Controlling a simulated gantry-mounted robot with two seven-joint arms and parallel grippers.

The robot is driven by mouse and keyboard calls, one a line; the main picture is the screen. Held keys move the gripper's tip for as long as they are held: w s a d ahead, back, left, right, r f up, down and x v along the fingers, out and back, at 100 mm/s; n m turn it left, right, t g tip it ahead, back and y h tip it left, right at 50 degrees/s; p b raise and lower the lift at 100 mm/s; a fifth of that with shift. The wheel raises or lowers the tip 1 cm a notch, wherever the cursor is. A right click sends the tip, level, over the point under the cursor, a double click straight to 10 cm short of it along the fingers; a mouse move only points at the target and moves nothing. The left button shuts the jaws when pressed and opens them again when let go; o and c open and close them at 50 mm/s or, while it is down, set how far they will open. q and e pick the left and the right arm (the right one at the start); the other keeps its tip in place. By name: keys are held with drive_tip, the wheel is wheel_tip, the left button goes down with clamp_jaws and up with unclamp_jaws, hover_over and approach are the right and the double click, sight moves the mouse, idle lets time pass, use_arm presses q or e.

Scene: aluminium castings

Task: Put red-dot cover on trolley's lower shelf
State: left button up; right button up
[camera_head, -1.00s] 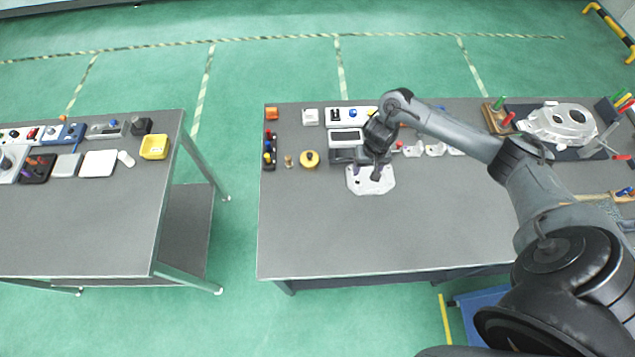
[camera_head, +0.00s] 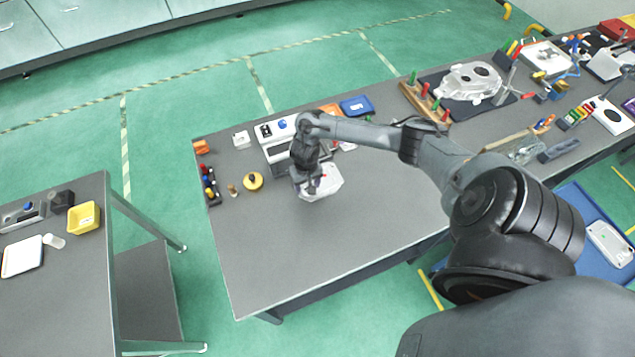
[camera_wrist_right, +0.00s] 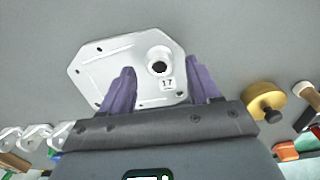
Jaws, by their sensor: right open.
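A flat white cover (camera_head: 330,184) lies on the grey table under my right gripper (camera_head: 311,187). In the right wrist view the cover (camera_wrist_right: 105,65) has cut corners, small holes, a dark round boss and a "17" tag; I see no red dot on it there. My right gripper (camera_wrist_right: 161,76) is open, its two purple fingers apart over the cover's near part; whether they touch it I cannot tell. A blue trolley (camera_head: 575,207) stands past the table's front edge at right, with a white casting (camera_head: 608,240) on it. Which shelf that is I cannot tell. My left gripper is not in view.
A yellow round knob-like part (camera_head: 253,180) and a dark rack (camera_head: 210,185) of coloured pieces stand left of the cover. A large casting (camera_head: 468,85) and a wooden peg rack (camera_head: 425,103) are at the back right. The table's front left is clear.

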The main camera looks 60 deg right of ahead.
drive_tip(key=shift+f, duration=0.8)
clamp_jaws()
